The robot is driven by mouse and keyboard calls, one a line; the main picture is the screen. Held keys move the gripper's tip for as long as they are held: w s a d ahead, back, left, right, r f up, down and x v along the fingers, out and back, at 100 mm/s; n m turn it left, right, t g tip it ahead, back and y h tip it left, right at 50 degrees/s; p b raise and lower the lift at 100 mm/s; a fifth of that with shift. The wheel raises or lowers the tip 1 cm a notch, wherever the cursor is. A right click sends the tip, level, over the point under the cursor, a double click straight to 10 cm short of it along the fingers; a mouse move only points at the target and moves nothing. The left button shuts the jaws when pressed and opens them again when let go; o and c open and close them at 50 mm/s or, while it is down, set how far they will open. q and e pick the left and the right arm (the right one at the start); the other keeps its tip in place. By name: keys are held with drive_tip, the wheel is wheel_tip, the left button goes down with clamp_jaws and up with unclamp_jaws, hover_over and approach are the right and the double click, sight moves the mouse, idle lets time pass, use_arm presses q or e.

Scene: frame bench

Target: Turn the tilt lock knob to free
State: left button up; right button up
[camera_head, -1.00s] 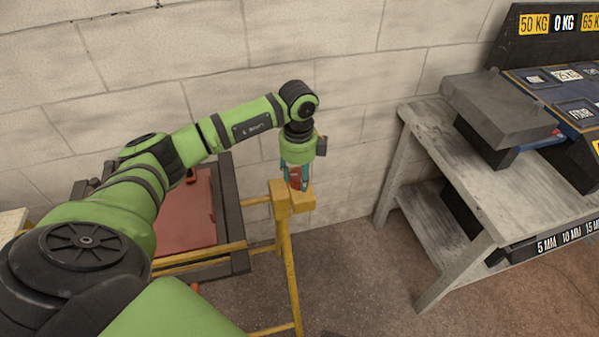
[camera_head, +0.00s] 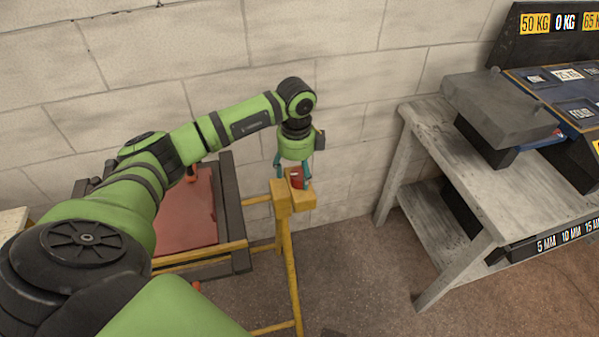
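A small red knob (camera_head: 297,180) with a pale mark sits on top of the yellow bracket (camera_head: 283,200) of the frame stand. I take it to be the tilt lock knob; its mark is too small to read. My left gripper (camera_head: 293,183) points down from above at the knob. Its teal fingers are spread, one on each side of the knob, with a visible gap. The fingertips are low, near the bracket top. My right gripper is not in view.
A dark frame with a reddish panel (camera_head: 189,225) stands left of the bracket, joined by yellow rails (camera_head: 205,257). A grey wooden workbench (camera_head: 460,170) with a grey block (camera_head: 498,108) stands at the right. A block wall is close behind. Floor between stand and bench is clear.

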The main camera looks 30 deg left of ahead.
sight(296, 172)
use_arm(q)
drive_tip(key=shift+s+f, duration=0.1)
drive_tip(key=shift+f, duration=0.05)
drive_tip(key=shift+d, duration=0.1)
drive_tip(key=shift+d+r, duration=0.1)
drive_tip(key=shift+r, duration=0.2)
wheel_tip(296, 172, up, 12)
drive_tip(key=shift+a+f, duration=0.2)
drive_tip(key=shift+f, duration=0.05)
